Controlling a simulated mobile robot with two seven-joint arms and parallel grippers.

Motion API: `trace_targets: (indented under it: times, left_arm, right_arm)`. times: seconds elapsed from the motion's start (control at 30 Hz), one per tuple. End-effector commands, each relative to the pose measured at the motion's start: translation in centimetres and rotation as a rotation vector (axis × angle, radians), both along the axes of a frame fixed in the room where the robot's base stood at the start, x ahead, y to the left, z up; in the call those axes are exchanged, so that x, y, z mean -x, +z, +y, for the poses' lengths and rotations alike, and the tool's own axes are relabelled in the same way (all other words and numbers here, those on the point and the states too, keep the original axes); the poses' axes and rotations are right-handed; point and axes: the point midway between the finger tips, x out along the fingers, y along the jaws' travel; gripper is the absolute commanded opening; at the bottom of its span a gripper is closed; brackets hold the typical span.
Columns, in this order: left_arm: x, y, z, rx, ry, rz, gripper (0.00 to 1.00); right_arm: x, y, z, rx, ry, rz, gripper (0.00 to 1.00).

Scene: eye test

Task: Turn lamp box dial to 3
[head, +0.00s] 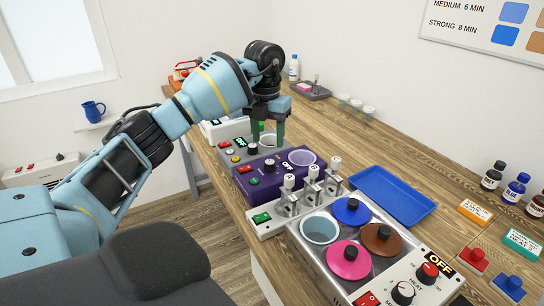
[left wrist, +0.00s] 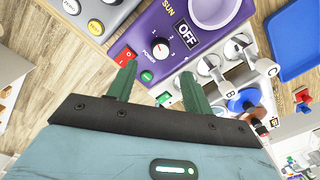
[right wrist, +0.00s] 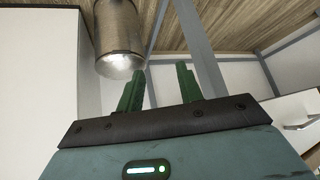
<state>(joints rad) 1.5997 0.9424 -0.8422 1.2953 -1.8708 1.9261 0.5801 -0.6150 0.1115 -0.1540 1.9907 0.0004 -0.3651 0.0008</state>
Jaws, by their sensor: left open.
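The lamp box is taken to be the purple box (head: 243,185), marked SUN and POWER; it also shows in the left wrist view (left wrist: 205,55). The box's display (left wrist: 187,36) reads OFF. My left gripper (head: 267,143) is open and empty, pointing down over the box. In the left wrist view its fingertips (left wrist: 158,78) are apart, with the dial just beyond the gap. My right gripper (right wrist: 159,75) is open and empty, away from the bench top.
A grey box (head: 228,143) with buttons stands behind the purple box. In front are white levers (head: 288,183) and a steel unit with lidded pots (head: 350,255) and its own dials. A blue tray (head: 392,195) lies to the right. A metal cylinder (right wrist: 118,40) is near my right gripper.

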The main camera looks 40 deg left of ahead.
Motion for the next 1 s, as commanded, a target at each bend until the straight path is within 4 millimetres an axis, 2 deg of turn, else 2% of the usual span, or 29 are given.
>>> trace_targets:
  times: [0.3,0.5,0.9,1.0]
  left_arm:
    - [0.0,-4.5,-0.1,0.0,-0.001,0.002,0.51]
    - [0.0,-6.7,-0.2,0.001,-0.002,0.001,0.51]
    - [-0.1,-7.4,-0.3,0.001,-0.002,0.0,0.51]
    - [-0.1,-7.4,-0.3,0.001,-0.002,0.0,0.38]
  right_arm:
    - [-0.8,0.3,0.0,-0.001,0.0,-0.016,0.36]
    - [-1.6,0.7,0.1,-0.003,-0.001,-0.035,0.36]
    - [-1.4,0.5,0.1,-0.002,-0.001,-0.03,0.36]
    - [-1.1,0.5,0.1,-0.002,-0.001,-0.024,0.36]
